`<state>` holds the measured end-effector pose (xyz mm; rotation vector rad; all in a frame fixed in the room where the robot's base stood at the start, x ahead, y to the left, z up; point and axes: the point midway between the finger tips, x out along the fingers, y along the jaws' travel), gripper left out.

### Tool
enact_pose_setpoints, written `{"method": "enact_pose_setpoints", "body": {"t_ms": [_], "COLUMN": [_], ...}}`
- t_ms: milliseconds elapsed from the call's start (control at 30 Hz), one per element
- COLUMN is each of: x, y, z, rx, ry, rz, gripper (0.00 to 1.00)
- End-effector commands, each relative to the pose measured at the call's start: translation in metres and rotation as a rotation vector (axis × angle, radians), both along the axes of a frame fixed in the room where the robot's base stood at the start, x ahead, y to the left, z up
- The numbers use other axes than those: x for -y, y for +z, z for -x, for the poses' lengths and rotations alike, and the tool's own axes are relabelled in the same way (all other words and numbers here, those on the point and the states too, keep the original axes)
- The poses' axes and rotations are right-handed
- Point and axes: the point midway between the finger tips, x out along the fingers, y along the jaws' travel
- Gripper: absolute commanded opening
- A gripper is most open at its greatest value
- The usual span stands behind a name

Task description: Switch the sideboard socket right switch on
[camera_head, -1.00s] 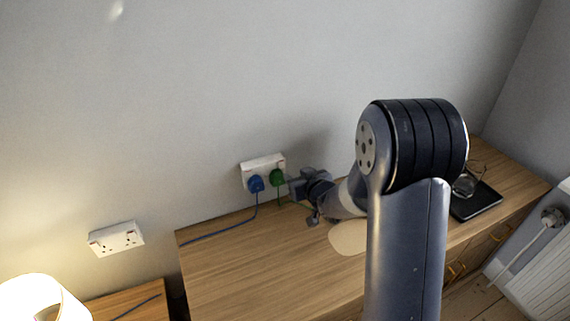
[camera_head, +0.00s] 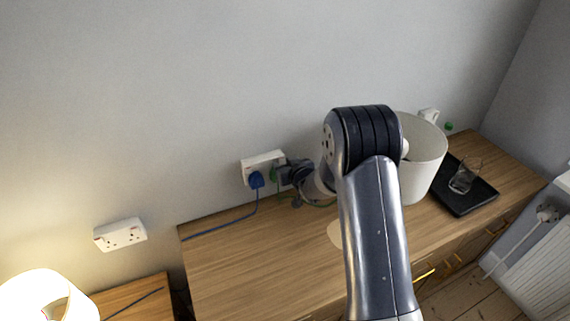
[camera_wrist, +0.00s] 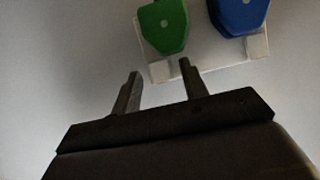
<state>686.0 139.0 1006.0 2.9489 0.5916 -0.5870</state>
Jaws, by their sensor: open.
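The white double socket (camera_head: 262,160) is on the wall just above the sideboard (camera_head: 235,265). It holds a blue plug (camera_head: 256,180) and a green plug (camera_head: 274,174). In the wrist view the green plug (camera_wrist: 163,25) is left and the blue plug (camera_wrist: 238,14) right, the reverse of the head view. The right switch (camera_wrist: 162,71) shows as a small white block by the green plug; its on or off position cannot be told. My gripper (camera_wrist: 160,68) is open and empty, its fingertips appearing either side of that switch. Contact cannot be told. In the head view it is by the socket's right end (camera_head: 284,177).
Another wall socket (camera_head: 120,235) and a lit lamp (camera_head: 40,298) are at the left. Blue and green cables run along the top.

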Motion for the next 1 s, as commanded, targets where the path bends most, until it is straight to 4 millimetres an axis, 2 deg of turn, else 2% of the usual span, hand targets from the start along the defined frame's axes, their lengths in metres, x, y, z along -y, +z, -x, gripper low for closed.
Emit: {"method": "enact_pose_setpoints", "body": {"t_ms": [100, 600, 1000], "x": [0.0001, 0.0001, 0.0001], "y": [0.0001, 0.0003, -0.0076], "z": [0.0002, 0.0003, -0.0001], "rx": [0.000, 0.000, 0.055], "ry": [0.000, 0.000, 0.000], "rz": [0.000, 0.000, -0.023], "gripper": [0.40, 0.00, 0.00]}}
